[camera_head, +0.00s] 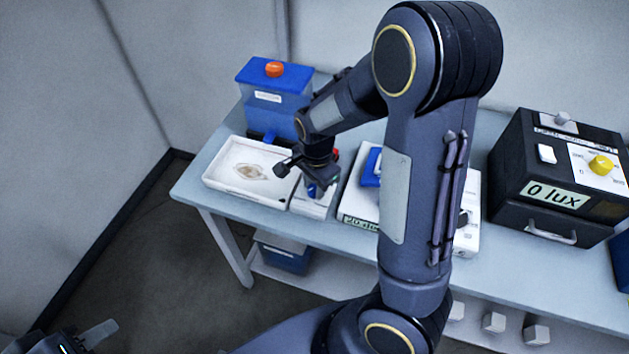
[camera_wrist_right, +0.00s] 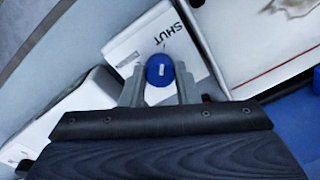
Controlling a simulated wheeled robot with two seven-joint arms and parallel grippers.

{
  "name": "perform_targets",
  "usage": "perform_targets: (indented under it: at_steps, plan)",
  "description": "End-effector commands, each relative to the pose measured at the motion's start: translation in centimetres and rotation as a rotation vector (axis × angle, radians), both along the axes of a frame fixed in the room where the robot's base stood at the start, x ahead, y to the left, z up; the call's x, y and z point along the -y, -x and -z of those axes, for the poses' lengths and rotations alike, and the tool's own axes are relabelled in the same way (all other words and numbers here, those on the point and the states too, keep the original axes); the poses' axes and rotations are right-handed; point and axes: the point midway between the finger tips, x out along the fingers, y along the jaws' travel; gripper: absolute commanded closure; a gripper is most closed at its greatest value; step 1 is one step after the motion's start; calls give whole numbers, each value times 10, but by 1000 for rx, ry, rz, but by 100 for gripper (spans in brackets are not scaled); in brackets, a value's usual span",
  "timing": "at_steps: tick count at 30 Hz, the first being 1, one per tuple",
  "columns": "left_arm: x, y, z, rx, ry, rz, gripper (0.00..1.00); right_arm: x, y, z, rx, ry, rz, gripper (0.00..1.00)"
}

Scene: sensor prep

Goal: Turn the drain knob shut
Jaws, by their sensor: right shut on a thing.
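The drain knob (camera_wrist_right: 160,70) is a round blue knob with a short white mark. It sits on a white block (camera_wrist_right: 135,42) printed "SHUT" in the right wrist view. My right gripper (camera_wrist_right: 160,88) is shut on the knob, one finger on each side. In the head view my right gripper (camera_head: 315,188) reaches down over the block beside the white tray, and the blue knob (camera_head: 313,191) shows partly under it. The knob's lower side is hidden. My left gripper (camera_head: 88,338) is at the bottom left edge, mostly cut off, away from the table.
A white tray (camera_head: 213,178) with a brownish patch lies left of the knob. Behind it stands a blue tank (camera_head: 285,112) with an orange cap. A white device (camera_head: 352,212) is close on the right. Farther right is a black box (camera_head: 505,165) reading "0 lux".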

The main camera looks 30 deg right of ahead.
Motion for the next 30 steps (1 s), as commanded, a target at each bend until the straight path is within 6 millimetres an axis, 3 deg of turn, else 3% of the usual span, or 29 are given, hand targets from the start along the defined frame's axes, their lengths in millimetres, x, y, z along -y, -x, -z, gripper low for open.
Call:
perform_targets:
  at_steps: [9, 23, 24, 28, 30]
  plan:
    - [0, 0, -6, 0, 0, 0, 64, 0, -1, -1, 3, 0, 96, 95]
    - [0, 0, -6, 0, 0, 0, 64, 0, -1, -1, 4, 0, 109, 95]
    - [0, 0, -6, 0, 0, 0, 64, 0, -1, -1, 4, 0, 109, 69]
    - [0, 0, -6, 0, 0, 0, 64, 0, -1, -1, 3, 0, 108, 52]
    - [0, 0, -6, 0, 0, 0, 64, 0, -1, 0, 2, 0, 108, 50]
